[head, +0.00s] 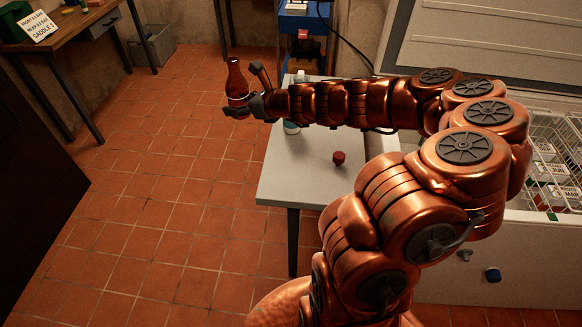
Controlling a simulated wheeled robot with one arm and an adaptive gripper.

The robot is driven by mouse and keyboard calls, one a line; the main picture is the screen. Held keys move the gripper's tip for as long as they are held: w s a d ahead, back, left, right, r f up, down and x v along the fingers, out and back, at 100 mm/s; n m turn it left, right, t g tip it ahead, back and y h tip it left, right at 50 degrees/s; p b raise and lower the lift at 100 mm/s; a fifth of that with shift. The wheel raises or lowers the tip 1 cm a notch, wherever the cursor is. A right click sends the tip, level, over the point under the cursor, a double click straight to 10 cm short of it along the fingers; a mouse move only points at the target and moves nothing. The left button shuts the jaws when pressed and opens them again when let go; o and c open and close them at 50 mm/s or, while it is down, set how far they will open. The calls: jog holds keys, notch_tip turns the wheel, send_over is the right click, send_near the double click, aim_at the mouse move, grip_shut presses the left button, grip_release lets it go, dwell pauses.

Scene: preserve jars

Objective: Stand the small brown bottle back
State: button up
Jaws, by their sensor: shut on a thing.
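A small brown bottle (236,80) with a narrow neck is held roughly upright in the head view. My gripper (246,102) is shut on the bottle's lower part, with dark fingers around it. The bottle shows beyond the left edge of the light grey table (275,180), with floor tiles behind it in the picture. I cannot tell its exact height or whether it touches anything below. My arm hides much of the table's far part.
A small dark red block (339,158) sits on the table. A white-and-teal object (291,127) stands partly hidden behind my arm. An open chest with wire baskets (549,160) is at the right. A wooden desk (75,28) with a sign (38,25) is at the upper left. The tiled floor between is clear.

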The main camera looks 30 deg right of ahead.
aim_at(291, 162)
jog(key=s+d+f+b, duration=0.3)
jog(key=s+f+b, duration=0.2)
jog(key=f, duration=0.2)
jog(key=s+d+f+n+y+b, duration=0.1)
jog(key=s+d+f+b, duration=0.3)
jog(key=s+f, duration=0.2)
jog(key=s+d+f+g+y+b, duration=0.1)
jog(key=s+d+f+b, duration=0.2)
jog(key=s+f+b, duration=0.2)
jog(key=shift+s+d+f+n+b, duration=0.15)
jog(key=shift+s+f, duration=0.1)
jog(key=shift+f, duration=0.4)
jog(key=shift+s+d+f+n+b, duration=0.1)
jog(key=shift+s+f, duration=0.1)
jog(key=shift+f, duration=0.4)
jog(key=shift+s+d+f+n+b, duration=0.15)
jog(key=shift+s+f, duration=0.1)
jog(key=shift+f, duration=0.4)
jog(key=shift+s+d, duration=0.1)
jog(key=shift+s, duration=0.25)
